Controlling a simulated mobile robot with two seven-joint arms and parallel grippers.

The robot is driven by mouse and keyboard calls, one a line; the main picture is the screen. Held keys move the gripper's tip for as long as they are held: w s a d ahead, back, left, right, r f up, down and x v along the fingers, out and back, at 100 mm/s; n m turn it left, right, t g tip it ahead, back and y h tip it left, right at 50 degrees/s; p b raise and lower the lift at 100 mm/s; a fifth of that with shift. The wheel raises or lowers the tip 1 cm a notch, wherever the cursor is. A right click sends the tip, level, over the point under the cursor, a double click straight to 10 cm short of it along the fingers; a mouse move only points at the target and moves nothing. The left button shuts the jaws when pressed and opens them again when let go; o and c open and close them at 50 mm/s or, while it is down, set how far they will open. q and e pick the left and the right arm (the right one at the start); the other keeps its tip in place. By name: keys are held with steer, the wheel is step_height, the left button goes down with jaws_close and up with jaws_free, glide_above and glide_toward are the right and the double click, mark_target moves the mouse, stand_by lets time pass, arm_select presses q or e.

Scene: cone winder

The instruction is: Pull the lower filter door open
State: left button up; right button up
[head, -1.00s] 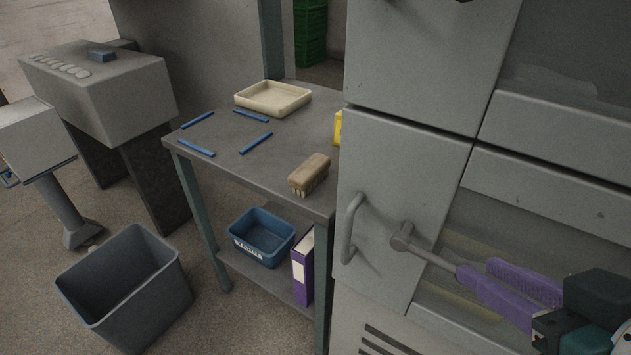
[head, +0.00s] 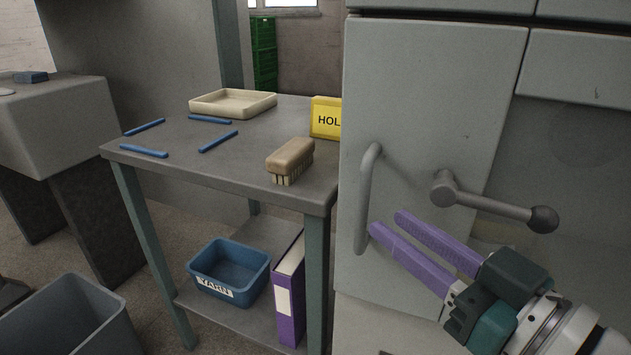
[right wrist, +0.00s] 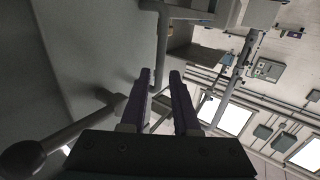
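The lower filter door (head: 430,100) is a grey panel, and it looks flush with the machine front. Its upright bar handle (head: 367,200) is on the left side; it also shows in the right wrist view (right wrist: 162,45). To its right a grey lever (head: 490,204) with a dark ball knob (head: 544,219) points right and slightly down. My right gripper (head: 387,223) has purple fingers, apart and empty, with tips close to the handle's lower part. In the right wrist view the handle lies ahead of the finger gap; I cannot tell whether they touch. My left gripper is not in view.
A grey table (head: 225,165) left of the door holds a brush (head: 290,158), a cream tray (head: 232,103), several blue sticks and a yellow sign (head: 326,118). A blue bin (head: 230,268) and purple binder (head: 289,290) sit on its shelf. A grey bin (head: 62,320) stands on the floor.

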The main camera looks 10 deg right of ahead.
mark_target(367, 207)
steer(key=b+x, duration=0.1)
steer(key=x, duration=0.5)
steer(key=shift+w+a, duration=0.1)
steer(key=shift+w, duration=0.15)
steer(key=shift+c, duration=0.2)
jaws_close()
stand_by(1.0)
